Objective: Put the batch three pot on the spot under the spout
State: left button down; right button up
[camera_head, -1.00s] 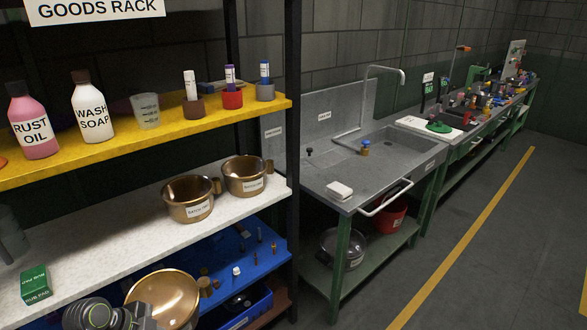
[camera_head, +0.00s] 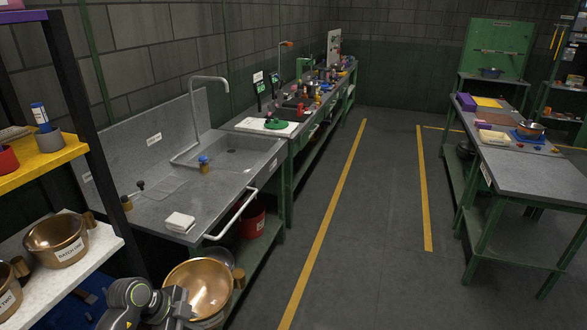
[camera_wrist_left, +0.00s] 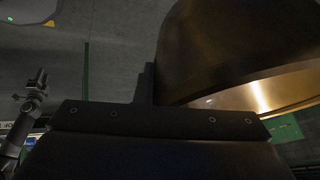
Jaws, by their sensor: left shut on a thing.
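A copper-coloured pot (camera_head: 203,284) is held by my left gripper (camera_head: 180,308) in front of the sink bench, low at the bottom of the head view. Its open top faces up, and no label on it is readable. In the left wrist view the pot (camera_wrist_left: 240,50) fills the upper right, beside the dark finger. The spout (camera_head: 209,79) arches over the sink basin (camera_head: 240,148), well beyond and above the pot. The spot itself is not clearly marked in these views. A dark jointed part at the left of the wrist view may be my right arm; its jaws are unclear.
A white block (camera_head: 180,221) and a bench-front handle (camera_head: 232,214) lie near the pot. A blue-topped knob (camera_head: 203,163) stands at the basin's near side. Two labelled pots stay on the white shelf, one being this pot (camera_head: 57,241). The aisle floor (camera_head: 375,220) is clear.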

aim_at(236, 163)
jog(key=i+z, duration=0.2)
jog(key=i, duration=1)
jog(key=i+j+z, duration=0.1)
jog(key=i+z, duration=0.15)
jog(key=i, duration=0.95)
jog(key=i+z, duration=0.1)
jog(key=i, duration=1.25)
jog(key=i+l+u, duration=0.1)
jog(key=i+u, duration=0.3)
jog(key=i+l+u, duration=0.4)
jog(key=i, duration=0.2)
jog(key=j, duration=0.1)
